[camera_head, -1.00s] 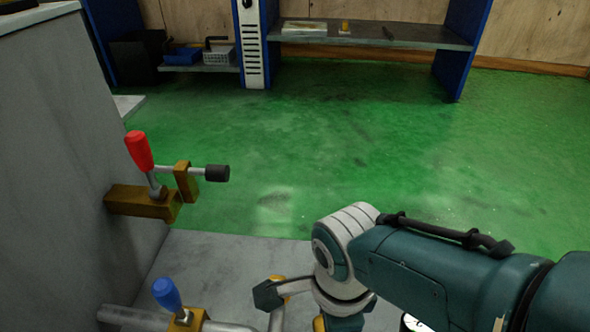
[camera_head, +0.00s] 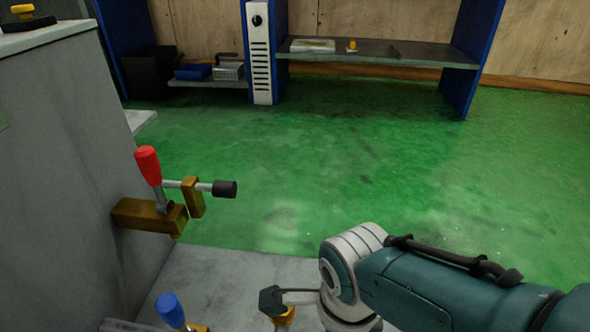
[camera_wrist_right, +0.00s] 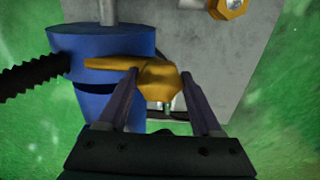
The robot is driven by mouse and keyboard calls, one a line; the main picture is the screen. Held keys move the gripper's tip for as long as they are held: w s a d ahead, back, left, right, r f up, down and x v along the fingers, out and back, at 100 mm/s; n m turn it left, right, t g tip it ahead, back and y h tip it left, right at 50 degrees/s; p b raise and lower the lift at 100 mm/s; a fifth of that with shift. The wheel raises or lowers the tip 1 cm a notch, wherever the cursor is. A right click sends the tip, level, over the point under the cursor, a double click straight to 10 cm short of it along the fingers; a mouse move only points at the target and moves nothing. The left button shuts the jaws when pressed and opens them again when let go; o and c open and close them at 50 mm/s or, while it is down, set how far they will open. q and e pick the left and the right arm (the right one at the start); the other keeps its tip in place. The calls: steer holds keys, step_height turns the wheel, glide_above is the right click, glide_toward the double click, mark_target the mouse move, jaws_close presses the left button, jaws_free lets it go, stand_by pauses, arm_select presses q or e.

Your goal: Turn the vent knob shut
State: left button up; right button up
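A brass-coloured knob (camera_wrist_right: 160,80) with a long pointed arm sits by a blue cylindrical body in the right wrist view. I cannot tell whether it is the vent knob. My right gripper (camera_wrist_right: 160,73) has its two dark fingers apart, one on each side of this knob; contact is not clear. In the head view, a black round knob (camera_head: 257,20) sits at the top of a white slotted vent panel (camera_head: 259,65) at the back, far from my arm. My right gripper is below the head view's frame; my left gripper is in no view.
A grey machine body (camera_head: 50,150) stands at left with a red-handled clamp (camera_head: 148,166) sticking out. A blue-handled clamp (camera_head: 170,310) is lower. A shelf (camera_head: 375,55) stands at the back. The green floor between is clear. A black ribbed rod (camera_wrist_right: 30,75) juts beside the blue body.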

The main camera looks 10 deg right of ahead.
steer(key=o, duration=0.4)
steer(key=shift+d, duration=0.1)
step_height(320, 180, up, 10)
steer(key=p, duration=0.9)
steer(key=s+d+r+n+t+p, duration=0.1)
steer(key=s+d+r+n+p, duration=0.25)
steer(key=r+n+p, duration=0.95)
steer(key=s+d+r+n+t+p, duration=0.1)
steer(key=s+d+r+n+p, duration=0.3)
steer(key=r+p, duration=1.95)
steer(key=s+d+r+n+t+p, duration=0.2)
steer(key=s+r+n+p, duration=0.6)
steer(key=r, duration=1.8)
steer(key=shift+m, duration=0.8)
steer(key=w+r+p, duration=0.1)
steer(key=r+p, duration=2.3)
steer(key=w+r+p, duration=0.1)
steer(key=r+p, duration=1)
steer(key=p, duration=0.2)
steer(key=shift+w+a+r, duration=0.2)
steer(key=shift+w+r, duration=0.1)
steer(key=shift+r, duration=0.1)
